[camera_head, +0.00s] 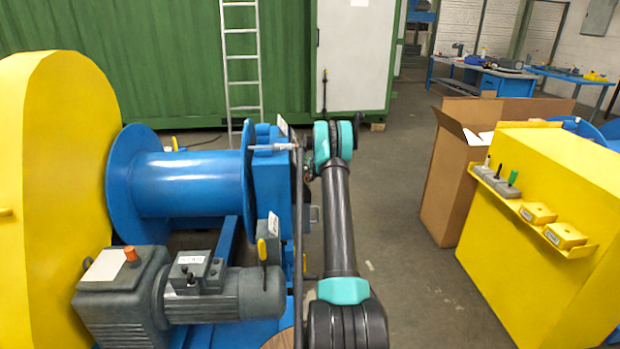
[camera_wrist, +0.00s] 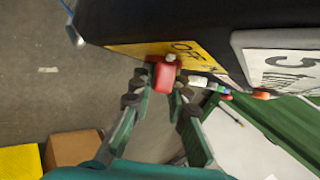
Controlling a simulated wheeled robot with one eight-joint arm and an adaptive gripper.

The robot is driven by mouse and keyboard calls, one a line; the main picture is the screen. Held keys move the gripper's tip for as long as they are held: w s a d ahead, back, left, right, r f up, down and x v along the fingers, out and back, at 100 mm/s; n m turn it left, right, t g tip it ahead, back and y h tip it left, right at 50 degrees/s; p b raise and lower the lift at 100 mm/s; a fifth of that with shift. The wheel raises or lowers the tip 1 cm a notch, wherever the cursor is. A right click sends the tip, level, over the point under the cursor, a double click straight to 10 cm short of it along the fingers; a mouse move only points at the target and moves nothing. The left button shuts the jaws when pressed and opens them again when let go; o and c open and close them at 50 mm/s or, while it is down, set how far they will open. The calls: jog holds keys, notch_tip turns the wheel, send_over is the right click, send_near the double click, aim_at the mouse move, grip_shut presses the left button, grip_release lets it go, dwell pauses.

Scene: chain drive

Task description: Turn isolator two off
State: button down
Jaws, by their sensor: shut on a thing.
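In the wrist view, a red switch handle (camera_wrist: 165,76) sits on a yellow plate (camera_wrist: 130,49) on a dark box. Part of the word OFF shows on the plate. My gripper (camera_wrist: 160,88) has its green fingers on both sides of the red handle and is shut on it. A white label (camera_wrist: 280,62) beside it carries a large numeral, upside down and cut by the frame edge. In the head view, my arm reaches to the right side of a narrow dark panel (camera_head: 298,210) seen edge-on. The red handle and my fingertips cannot be made out there.
Left of the panel stand a blue winch drum (camera_head: 190,185), a grey motor (camera_head: 235,295) and a yellow guard (camera_head: 60,200). A yellow cabinet (camera_head: 530,250) and an open cardboard box (camera_head: 445,190) stand at right. Bare floor (camera_head: 395,235) lies between.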

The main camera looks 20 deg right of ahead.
jog(key=c, duration=1.5)
grip_release()
jog(key=shift+w, duration=0.1)
jog(key=v, duration=1.2)
